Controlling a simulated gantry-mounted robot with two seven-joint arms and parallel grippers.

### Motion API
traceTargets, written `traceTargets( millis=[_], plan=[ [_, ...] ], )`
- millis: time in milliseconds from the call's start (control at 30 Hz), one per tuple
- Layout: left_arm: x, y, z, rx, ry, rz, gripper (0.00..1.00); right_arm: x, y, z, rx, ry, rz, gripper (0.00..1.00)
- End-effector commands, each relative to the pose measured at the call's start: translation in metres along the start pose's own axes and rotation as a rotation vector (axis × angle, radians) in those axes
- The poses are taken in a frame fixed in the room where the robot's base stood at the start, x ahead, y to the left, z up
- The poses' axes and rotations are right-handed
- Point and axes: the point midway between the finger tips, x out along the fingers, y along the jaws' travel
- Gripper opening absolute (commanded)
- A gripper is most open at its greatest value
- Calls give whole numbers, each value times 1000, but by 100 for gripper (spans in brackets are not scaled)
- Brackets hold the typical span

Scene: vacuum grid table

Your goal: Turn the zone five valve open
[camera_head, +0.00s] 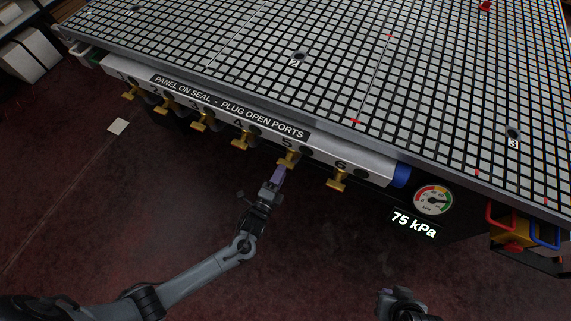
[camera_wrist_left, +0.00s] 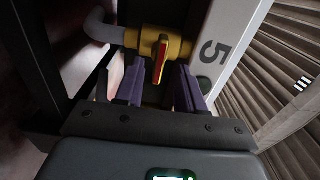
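The zone five valve (camera_head: 288,159) is a brass valve on the front manifold below the number 5. In the left wrist view the valve (camera_wrist_left: 176,46) shows a yellow body with a red and yellow handle (camera_wrist_left: 160,62). The handle points towards my gripper. My left gripper (camera_head: 280,172) is just in front of this valve. In the left wrist view its purple fingers (camera_wrist_left: 158,84) are apart, one on each side of the handle's line, with a visible gap around the handle. My right gripper (camera_head: 384,300) is low in the head view, away from the table; its fingers are unclear.
Neighbouring valves for zone four (camera_head: 241,141) and zone six (camera_head: 338,181) flank it closely. A pressure gauge (camera_head: 433,200) above a 75 kPa readout (camera_head: 414,224) sits to the right. The grid table (camera_head: 330,90) overhangs behind.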

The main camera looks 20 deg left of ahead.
Motion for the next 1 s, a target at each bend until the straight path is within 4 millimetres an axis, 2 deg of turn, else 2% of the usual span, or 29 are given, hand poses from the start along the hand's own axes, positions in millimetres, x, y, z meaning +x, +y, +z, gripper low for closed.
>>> traceTargets(
  millis=[100, 300, 733, 767, 1000],
  plan=[
    [19, 2, 1, 1, -2, -1, 38, 7, 0, 2, -1, 0, 1, 0],
    [40, 1, 1, 0, -2, -1, 38, 12, 0, 4, -1, 0, 1, 0],
    [47, 0, 1, 0, -1, 1, 38, 12, 0, 4, -2, 1, 1, 0],
    [47, 0, 1, 0, -1, 1, 37, 12, 0, 4, -2, 1, 1, 0],
    [47, 0, 1, 0, -1, 1, 0, 12, 0, 4, -2, 2, 1, 0]
  ],
)
